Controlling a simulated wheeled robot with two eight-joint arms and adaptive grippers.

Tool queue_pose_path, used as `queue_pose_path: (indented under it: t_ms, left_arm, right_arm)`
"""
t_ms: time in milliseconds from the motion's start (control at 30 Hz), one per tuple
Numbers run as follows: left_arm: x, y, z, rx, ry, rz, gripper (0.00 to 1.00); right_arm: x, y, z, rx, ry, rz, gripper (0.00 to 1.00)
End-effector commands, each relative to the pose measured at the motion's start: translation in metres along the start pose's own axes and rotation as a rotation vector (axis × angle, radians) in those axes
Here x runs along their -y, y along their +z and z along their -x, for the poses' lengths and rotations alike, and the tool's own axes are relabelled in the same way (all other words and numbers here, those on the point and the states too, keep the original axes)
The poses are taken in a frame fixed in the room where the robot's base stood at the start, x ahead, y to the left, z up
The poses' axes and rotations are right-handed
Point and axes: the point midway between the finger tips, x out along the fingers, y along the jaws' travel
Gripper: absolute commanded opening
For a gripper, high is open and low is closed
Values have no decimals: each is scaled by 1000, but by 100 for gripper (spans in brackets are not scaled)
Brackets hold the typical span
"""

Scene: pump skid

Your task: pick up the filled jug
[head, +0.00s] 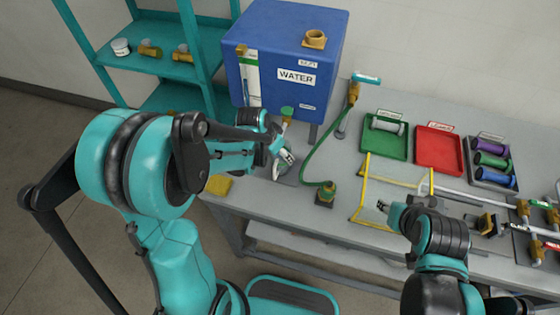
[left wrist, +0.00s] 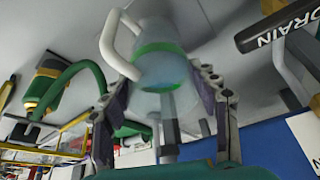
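The jug (left wrist: 160,50) is pale and translucent with a green band and a white loop handle. In the left wrist view it lies between the two fingers of my left gripper (left wrist: 163,85), which flank it closely. I cannot tell whether they press on it. In the head view my left gripper (head: 277,150) is at the table's left part, in front of the blue tank, and mostly hides the jug (head: 285,157). The fill level cannot be made out. My right gripper (head: 384,206) is over the table near the yellow frame; its finger opening is unclear.
The blue water tank (head: 285,50) stands behind the jug. A green hose (head: 312,150) runs close on its right to a brass fitting (head: 326,192). A yellow sponge-like block (head: 219,185) lies at the left edge. Green (head: 370,145) and red (head: 437,160) trays stand farther right.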

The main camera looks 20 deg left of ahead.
Motion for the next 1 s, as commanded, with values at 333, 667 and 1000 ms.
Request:
queue_pose_path:
  t_ms: [333,667,1000]
  left_arm:
    - [0,-1,3,0,0,0,12]
    - [0,-10,38,0,0,2,12]
    - [1,67,67,-1,-2,6,12]
  right_arm:
    - [0,-1,1,0,0,0,40]
    - [0,-10,14,0,0,0,40]
    - [0,-15,20,0,0,0,40]
